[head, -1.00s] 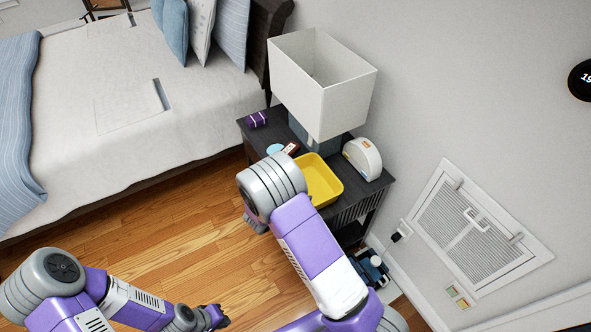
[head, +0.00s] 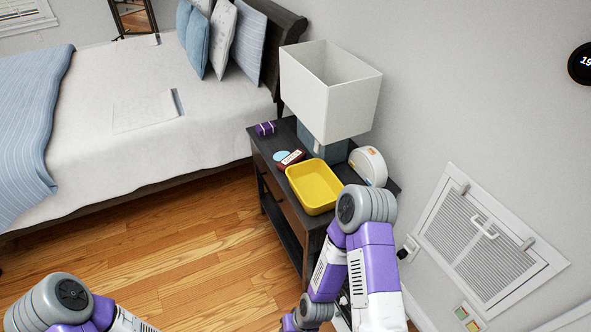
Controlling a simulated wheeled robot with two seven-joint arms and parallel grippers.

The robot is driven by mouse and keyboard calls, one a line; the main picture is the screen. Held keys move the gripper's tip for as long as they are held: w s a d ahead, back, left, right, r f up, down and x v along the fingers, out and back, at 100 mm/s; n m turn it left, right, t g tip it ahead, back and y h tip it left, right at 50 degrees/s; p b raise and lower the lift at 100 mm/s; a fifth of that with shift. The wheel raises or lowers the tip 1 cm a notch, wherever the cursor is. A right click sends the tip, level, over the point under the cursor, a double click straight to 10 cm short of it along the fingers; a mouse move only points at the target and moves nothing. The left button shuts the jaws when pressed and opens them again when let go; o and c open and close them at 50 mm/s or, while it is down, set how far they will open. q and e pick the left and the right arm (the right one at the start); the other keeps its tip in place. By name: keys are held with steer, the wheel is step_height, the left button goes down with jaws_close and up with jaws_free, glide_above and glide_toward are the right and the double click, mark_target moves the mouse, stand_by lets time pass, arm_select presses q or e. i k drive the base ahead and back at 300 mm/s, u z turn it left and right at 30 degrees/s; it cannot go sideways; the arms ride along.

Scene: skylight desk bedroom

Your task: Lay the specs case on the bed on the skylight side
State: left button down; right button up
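The bed (head: 90,150) with a white cover is at the left. On the dark nightstand (head: 258,150) lie a small purple item (head: 265,128) with a pale stripe and a dark red item (head: 291,159) with a pale label. I cannot tell for sure which, if either, is the specs case. My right arm is folded in front of the nightstand, and its gripper is below the picture. My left arm is at the bottom left, and its gripper is also out of view. The skylight is not in view.
A yellow tray (head: 315,205), a lamp (head: 330,90), a white rounded device (head: 369,165) and a light blue disc (head: 282,156) crowd the nightstand. Pillows (head: 222,35) and a striped blue blanket (head: 35,120) lie on the bed. The wooden floor (head: 180,235) before it is clear.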

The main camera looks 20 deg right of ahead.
mark_target(83, 134)
steer(key=z, duration=1.25)
steer(key=k, duration=0.1)
steer(key=u, duration=2.1)
steer(key=i, duration=0.9)
steer(key=z, duration=0.25)
